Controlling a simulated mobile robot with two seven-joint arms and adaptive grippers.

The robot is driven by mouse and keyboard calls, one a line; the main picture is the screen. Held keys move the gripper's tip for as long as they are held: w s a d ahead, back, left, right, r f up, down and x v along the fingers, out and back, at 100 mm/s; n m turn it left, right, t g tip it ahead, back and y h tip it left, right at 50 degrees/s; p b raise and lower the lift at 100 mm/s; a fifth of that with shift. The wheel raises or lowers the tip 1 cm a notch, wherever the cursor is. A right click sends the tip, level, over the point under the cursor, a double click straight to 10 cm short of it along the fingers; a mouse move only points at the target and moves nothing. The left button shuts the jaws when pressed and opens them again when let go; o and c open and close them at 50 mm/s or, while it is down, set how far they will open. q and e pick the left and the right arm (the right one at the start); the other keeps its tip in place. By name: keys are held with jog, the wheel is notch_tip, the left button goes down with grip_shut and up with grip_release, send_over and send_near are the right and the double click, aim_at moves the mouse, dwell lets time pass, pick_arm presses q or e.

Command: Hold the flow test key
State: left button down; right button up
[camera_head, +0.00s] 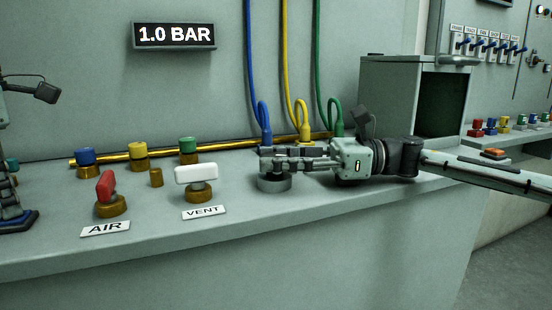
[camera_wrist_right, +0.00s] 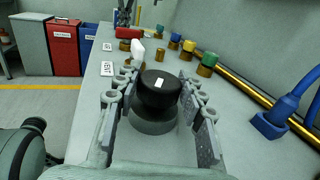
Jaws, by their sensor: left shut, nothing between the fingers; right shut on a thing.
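The flow test key is a round black knob on a grey base (camera_head: 274,184), standing on the bench right of the VENT valve. In the right wrist view, its black top with a small white mark (camera_wrist_right: 158,91) sits between the fingers. My right gripper (camera_head: 268,160) reaches in from the right, low over the bench, and is shut on the knob, one finger on each side. The fingers hide part of the knob in the head view. My left gripper (camera_head: 18,218) is at the left edge, pointing down, partly cut off, shut and empty.
Left of the knob are the white VENT handle (camera_head: 196,174) and red AIR handle (camera_head: 105,186). Blue, yellow and green hoses (camera_head: 283,80) hang behind it. An open grey box (camera_head: 395,95) stands behind my right arm. The bench's front strip is clear.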

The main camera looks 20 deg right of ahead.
jog(key=shift+t, duration=0.3)
jog(key=shift+s+a+m+t+h, duration=0.15)
jog(key=shift+m+t+h, duration=1.25)
jog(key=shift+m+t, duration=0.7)
jog(key=shift+r+m+t+h, duration=0.15)
jog(key=shift+m+t+h, duration=0.6)
jog(key=shift+t, duration=0.25)
jog(key=shift+r+m+t+h, duration=0.1)
jog(key=shift+m+t+h, duration=0.45)
jog(key=shift+t+h, duration=0.4)
jog(key=shift+a+f+m+t+h, duration=0.1)
jog(key=shift+f+m+t+h, duration=0.1)
jog(key=shift+m+t+h, duration=1.05)
jog(key=shift+m+h, duration=0.45)
jog(key=shift+h, duration=0.6)
jog(key=o, duration=1.2)
jog(key=shift+c, duration=0.2)
